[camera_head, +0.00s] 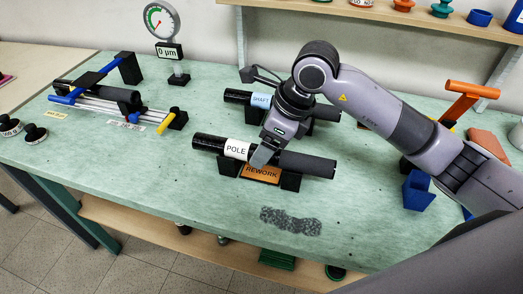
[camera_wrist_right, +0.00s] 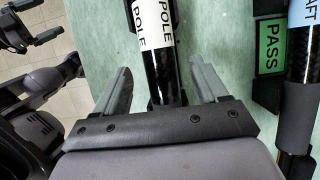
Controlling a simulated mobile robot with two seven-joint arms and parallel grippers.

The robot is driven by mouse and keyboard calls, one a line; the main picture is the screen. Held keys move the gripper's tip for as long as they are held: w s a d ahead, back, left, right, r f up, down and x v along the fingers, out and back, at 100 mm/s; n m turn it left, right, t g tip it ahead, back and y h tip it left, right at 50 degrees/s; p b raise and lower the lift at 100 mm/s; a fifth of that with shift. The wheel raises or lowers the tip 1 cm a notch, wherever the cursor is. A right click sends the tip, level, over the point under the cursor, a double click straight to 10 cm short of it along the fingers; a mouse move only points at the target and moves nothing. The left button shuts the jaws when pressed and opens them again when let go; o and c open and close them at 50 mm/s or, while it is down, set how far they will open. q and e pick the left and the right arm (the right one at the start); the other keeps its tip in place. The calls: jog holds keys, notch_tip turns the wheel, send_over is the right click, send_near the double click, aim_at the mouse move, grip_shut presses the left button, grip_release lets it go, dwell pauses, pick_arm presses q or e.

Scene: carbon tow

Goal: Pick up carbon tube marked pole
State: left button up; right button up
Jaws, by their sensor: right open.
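The carbon tube marked POLE (camera_head: 210,143) is black with a white label and a dark grey sleeve at its right end. It lies in a black cradle with an orange REWORK sign (camera_head: 260,173). My right gripper (camera_head: 264,156) is down at the tube, just right of the label, and hides part of it. In the wrist view the right gripper (camera_wrist_right: 162,88) is open, one finger on each side of the POLE tube (camera_wrist_right: 155,68). Whether a finger touches the tube cannot be told.
A tube marked SHAFT (camera_head: 236,96) lies in another cradle behind; its PASS sign (camera_wrist_right: 269,50) shows in the wrist view. A dial gauge (camera_head: 160,20) and a measuring rig (camera_head: 110,100) stand left. A blue holder (camera_head: 417,190) stands right. The green bench front is mostly clear.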

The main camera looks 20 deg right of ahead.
jog(key=shift+x, duration=1.1)
jog(key=c, duration=1.2)
jog(key=shift+r, duration=0.1)
